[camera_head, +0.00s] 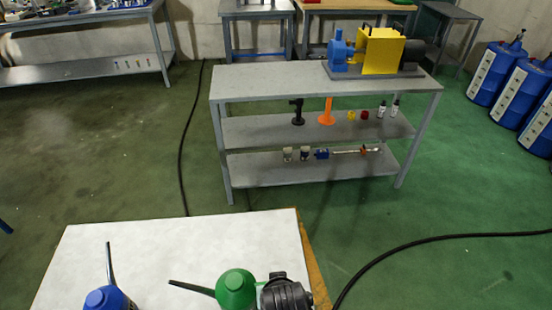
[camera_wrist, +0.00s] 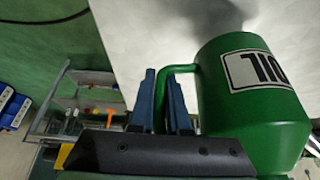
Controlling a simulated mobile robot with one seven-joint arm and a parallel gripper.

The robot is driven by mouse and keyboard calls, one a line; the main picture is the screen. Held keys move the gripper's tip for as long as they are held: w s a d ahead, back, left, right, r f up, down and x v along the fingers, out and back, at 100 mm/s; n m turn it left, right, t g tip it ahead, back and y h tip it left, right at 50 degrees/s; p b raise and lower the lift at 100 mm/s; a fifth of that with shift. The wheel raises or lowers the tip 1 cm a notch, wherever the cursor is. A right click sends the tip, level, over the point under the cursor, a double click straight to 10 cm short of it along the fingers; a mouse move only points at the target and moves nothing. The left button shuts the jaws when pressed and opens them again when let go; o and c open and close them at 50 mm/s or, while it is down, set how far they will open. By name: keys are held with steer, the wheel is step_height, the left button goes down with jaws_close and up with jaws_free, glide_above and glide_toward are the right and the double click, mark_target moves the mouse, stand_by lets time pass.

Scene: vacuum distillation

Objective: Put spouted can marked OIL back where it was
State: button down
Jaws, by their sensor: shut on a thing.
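The green spouted can (camera_head: 236,288) is at the bottom of the head view, over the white-topped table (camera_head: 190,250), its thin dark spout pointing left. In the wrist view the can (camera_wrist: 250,110) appears upside down, with the white OIL label on its side. My gripper (camera_wrist: 162,98) is shut on the can's green handle, one blue finger on each side. In the head view my gripper (camera_head: 283,292) is at the can's right side. A dark shadow lies by the can's base; I cannot tell whether the base touches the tabletop.
A blue spouted can (camera_head: 108,298) stands on the table to the left, its spout upward. The tabletop behind both cans is clear. A grey shelf bench (camera_head: 270,85) with a yellow and blue pump (camera_head: 380,52) stands beyond. Black cables cross the green floor.

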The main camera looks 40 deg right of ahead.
steer(key=shift+f, duration=1.35)
steer(key=shift+f, duration=0.15)
steer(key=c, duration=0.9)
jaws_free()
steer(key=p+v, duration=0.1)
steer(key=v, duration=1.1)
